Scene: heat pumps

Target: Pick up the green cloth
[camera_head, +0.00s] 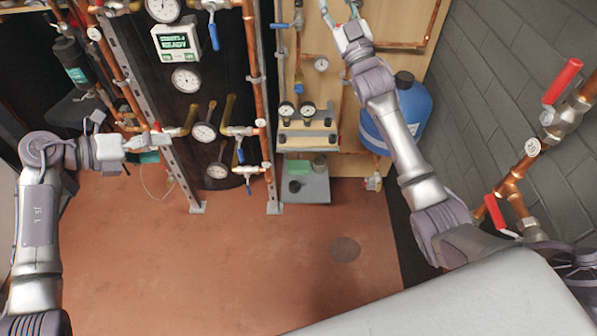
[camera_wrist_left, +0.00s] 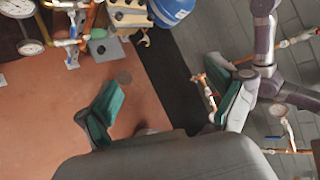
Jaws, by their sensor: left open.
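A small flat green item, which looks like the green cloth (camera_head: 300,166), lies on a grey box low at the foot of the wooden panel. It also shows small in the left wrist view (camera_wrist_left: 101,49). My left gripper (camera_head: 152,144) is left of it in the head view, by the copper pipes. Its two green-padded fingers stand wide apart in the wrist view (camera_wrist_left: 167,92), with nothing between them. My right gripper (camera_head: 340,8) is at the top edge, in front of the wooden panel, its fingers apart and partly cut off.
The grey box (camera_head: 308,188) stands on the reddish floor (camera_head: 220,260), which is mostly clear. Copper pipes with gauges and valves (camera_head: 204,131) stand between my left gripper and the cloth. A blue tank (camera_head: 408,112) is behind my right arm.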

